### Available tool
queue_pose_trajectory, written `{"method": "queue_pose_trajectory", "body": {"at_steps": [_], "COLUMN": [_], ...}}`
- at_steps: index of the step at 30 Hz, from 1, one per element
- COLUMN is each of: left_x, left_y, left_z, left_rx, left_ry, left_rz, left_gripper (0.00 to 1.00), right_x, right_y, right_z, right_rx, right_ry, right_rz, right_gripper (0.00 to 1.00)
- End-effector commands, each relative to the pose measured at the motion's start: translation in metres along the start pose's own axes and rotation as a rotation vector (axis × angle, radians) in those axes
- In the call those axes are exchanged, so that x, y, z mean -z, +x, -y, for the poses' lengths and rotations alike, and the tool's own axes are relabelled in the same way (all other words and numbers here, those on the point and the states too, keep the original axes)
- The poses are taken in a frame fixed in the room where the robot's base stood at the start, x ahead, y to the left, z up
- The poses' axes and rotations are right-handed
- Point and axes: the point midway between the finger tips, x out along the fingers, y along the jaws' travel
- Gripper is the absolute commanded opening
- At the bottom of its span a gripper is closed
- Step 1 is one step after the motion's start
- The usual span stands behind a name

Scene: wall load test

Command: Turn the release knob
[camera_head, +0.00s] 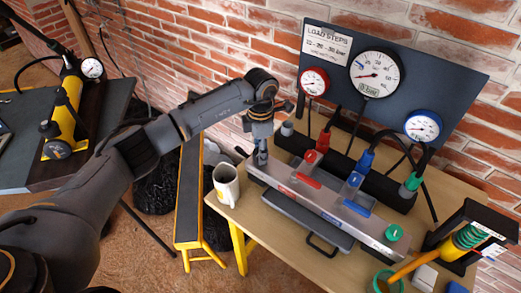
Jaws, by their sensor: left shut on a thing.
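My left gripper (261,150) points down at the left end of the grey valve block (290,187) on the wooden table. It is shut on a small grey part there, mostly hidden by the fingers; I cannot tell its exact shape. A round green knob (393,232) sits at the block's right end, apart from the gripper. A red lever (309,181) and a blue lever (357,207) lie along the block between them. No readable label tells which part is the release knob. My right gripper is not in view.
A white mug (226,184) stands close to the gripper at the table's left edge. A black stand (470,232) with a yellow-green tool is at the right.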

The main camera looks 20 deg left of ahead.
Motion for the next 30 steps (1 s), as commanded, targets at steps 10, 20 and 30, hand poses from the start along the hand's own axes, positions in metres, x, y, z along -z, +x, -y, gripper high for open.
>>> {"method": "queue_pose_trajectory", "body": {"at_steps": [10,20,30], "left_x": [0.000,0.000,0.000], "left_y": [0.001,0.001,0.001], "left_z": [0.000,0.000,0.000], "left_rx": [-0.001,-0.001,0.000], "left_ry": [-0.284,-0.598,-0.921], "left_rz": [0.000,-0.001,-0.001], "left_gripper": [0.11,0.11,0.11], "right_x": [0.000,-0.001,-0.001], "right_y": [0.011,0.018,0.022], "right_z": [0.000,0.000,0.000], "right_rx": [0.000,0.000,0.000], "right_ry": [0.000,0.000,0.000], "right_rz": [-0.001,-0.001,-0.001], "right_gripper": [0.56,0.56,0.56]}}
